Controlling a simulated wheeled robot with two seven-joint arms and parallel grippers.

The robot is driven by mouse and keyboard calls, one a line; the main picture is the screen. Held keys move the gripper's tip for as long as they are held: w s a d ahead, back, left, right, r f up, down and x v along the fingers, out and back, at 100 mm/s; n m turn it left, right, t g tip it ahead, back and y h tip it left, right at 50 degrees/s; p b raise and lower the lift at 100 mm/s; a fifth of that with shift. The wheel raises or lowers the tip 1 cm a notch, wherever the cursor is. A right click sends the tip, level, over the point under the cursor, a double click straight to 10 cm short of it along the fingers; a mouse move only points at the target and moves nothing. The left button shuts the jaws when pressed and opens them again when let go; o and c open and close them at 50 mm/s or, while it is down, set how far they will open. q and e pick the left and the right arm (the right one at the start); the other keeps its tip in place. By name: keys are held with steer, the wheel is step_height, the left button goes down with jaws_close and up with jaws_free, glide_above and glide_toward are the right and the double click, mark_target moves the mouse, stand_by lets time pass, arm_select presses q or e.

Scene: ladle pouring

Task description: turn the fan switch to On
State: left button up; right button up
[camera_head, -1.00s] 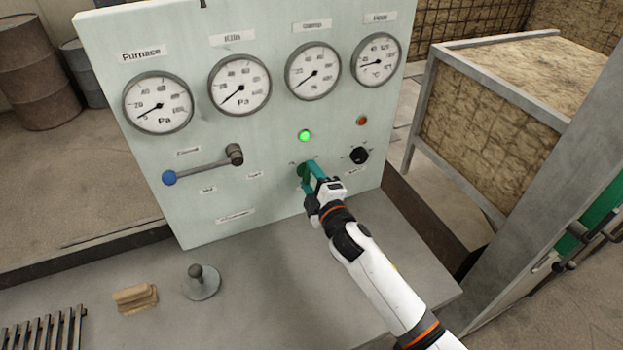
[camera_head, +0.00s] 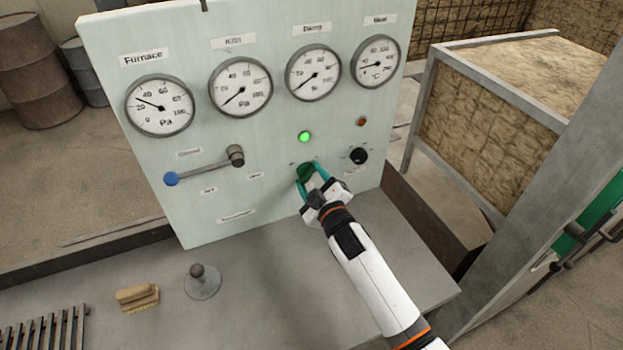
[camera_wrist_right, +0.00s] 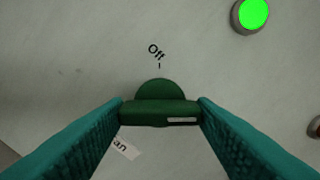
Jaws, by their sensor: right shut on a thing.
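The fan switch (camera_head: 305,172) is a dark green rotary knob low on the pale control panel (camera_head: 265,205). My right gripper (camera_head: 311,177) is shut on it, one teal finger at each side. In the right wrist view the knob (camera_wrist_right: 160,112) has its grip bar between the fingers, with a white mark toward the bar's right end. The "Off" label (camera_wrist_right: 157,50) sits above the knob, and the mark does not point at it. A label ending in "an" (camera_wrist_right: 126,148) is partly hidden by a finger. My left gripper is out of view.
A lit green lamp (camera_head: 305,136) is above the switch. A black knob (camera_head: 359,156) and a red lamp (camera_head: 362,121) are to its right. A blue-ended lever (camera_head: 205,168) is to its left. A brush (camera_head: 138,297) and a round-based tool (camera_head: 202,283) are on the bench.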

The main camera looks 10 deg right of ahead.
stand_by(0.3)
steer(key=o, duration=1)
steer(key=s, duration=0.4)
steer(key=s+d+b, duration=0.1)
steer(key=s, duration=0.3)
steer(key=s+d, duration=0.1)
steer(key=s, duration=0.2)
steer(key=shift+s+d, duration=0.15)
steer(key=shift+s, duration=0.25)
